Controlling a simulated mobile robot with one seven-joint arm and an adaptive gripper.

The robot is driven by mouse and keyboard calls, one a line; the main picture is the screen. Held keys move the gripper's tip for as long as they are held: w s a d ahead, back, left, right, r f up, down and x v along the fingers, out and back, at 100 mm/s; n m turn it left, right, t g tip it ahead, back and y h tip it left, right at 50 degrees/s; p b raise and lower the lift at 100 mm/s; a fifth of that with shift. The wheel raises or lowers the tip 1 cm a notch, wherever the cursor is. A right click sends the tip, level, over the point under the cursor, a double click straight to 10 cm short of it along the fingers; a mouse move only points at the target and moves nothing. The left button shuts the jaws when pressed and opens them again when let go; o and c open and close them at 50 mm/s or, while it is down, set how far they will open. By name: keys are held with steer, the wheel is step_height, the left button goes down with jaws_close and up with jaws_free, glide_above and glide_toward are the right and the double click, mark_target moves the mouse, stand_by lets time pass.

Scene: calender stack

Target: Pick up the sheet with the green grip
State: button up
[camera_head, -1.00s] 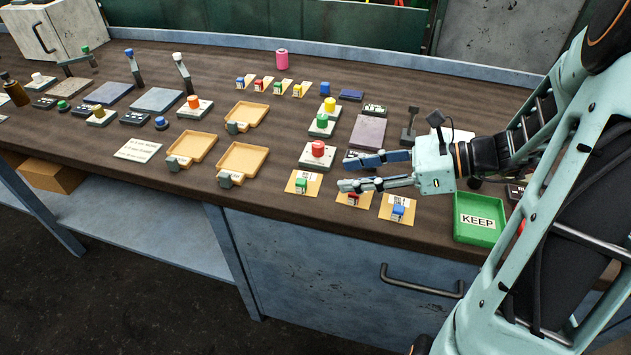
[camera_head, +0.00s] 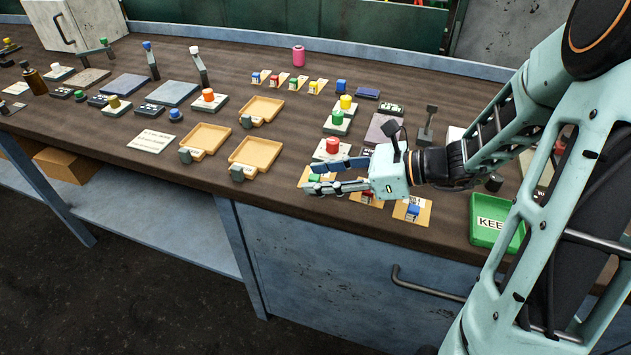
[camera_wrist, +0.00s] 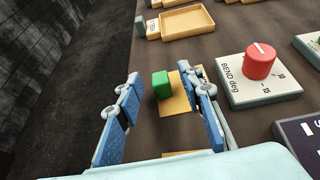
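The sheet (camera_wrist: 176,106) is a small tan card with a green block grip (camera_wrist: 161,84) on it, lying on the bench. In the head view the sheet (camera_head: 304,183) is partly hidden by my fingers, and its green grip (camera_head: 315,177) shows between them. My gripper (camera_head: 312,176) is open, with its fingers pointing left over the sheet. In the wrist view the fingers stand apart on either side of the green grip, with gaps, and nothing is held.
A sheet with a red grip (camera_head: 367,197) and one with a blue grip (camera_head: 412,211) lie to the right. A dial block with a red knob (camera_wrist: 259,61) stands close beside the sheet. A green KEEP tray (camera_head: 485,239) sits farther right. Tan trays (camera_head: 255,153) lie left.

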steer(key=shift+c, duration=0.5)
jaws_close()
steer(key=shift+r, duration=0.15)
